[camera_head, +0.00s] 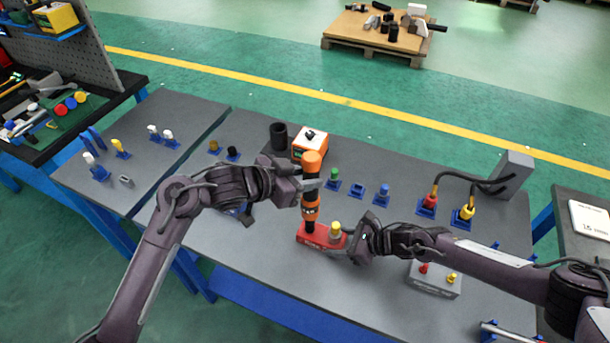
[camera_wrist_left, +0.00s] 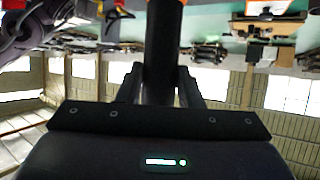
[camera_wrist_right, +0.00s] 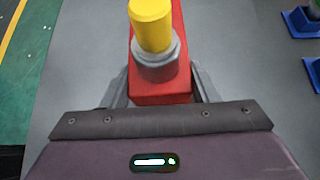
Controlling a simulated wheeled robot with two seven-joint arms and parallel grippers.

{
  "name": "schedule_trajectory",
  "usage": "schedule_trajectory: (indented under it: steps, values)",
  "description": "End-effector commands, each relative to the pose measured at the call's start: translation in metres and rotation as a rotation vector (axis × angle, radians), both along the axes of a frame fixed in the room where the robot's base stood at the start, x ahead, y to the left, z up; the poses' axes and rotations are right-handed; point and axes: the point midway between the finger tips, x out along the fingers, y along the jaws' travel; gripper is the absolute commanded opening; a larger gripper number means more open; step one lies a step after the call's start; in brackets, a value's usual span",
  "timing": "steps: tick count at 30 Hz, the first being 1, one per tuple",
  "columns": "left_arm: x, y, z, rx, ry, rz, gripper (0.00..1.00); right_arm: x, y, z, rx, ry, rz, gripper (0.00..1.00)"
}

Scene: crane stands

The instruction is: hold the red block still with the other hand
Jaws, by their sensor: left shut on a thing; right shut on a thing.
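The red block (camera_head: 316,235) lies on the grey table near its middle. A yellow-topped peg in a grey collar (camera_head: 335,231) stands on its right end. My right gripper (camera_head: 352,243) is shut on the right end of the red block; the block (camera_wrist_right: 180,92) also shows between the fingers in the right wrist view. My left gripper (camera_head: 311,185) is shut on an orange and black screwdriver-like tool (camera_head: 311,162), held upright with its lower end over or on the block's left end. In the left wrist view the dark tool shaft (camera_wrist_left: 161,50) stands between the fingers.
A grey box with red and yellow knobs (camera_head: 435,279) sits close below my right arm. Blue holders with plugs and a cabled grey box (camera_head: 511,175) stand at the right. An orange-white box (camera_head: 309,143) and black cup (camera_head: 278,136) stand behind the tool.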

Motion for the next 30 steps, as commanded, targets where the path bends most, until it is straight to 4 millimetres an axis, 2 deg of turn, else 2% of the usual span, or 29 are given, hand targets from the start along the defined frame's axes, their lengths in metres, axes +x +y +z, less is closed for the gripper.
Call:
schedule_trajectory:
  steps: [16,30]
  values:
    - [-0.0002,-0.0009,0.0038,-0.003,-0.01,0.014,0.0,0.0011,-0.0002,0.0011,0.0,-0.002,-0.001,0.23]
    - [-0.0001,-0.0011,-0.0036,-0.003,-0.009,0.013,0.0,0.001,-0.0001,0.0012,0.0,-0.002,-0.001,0.23]
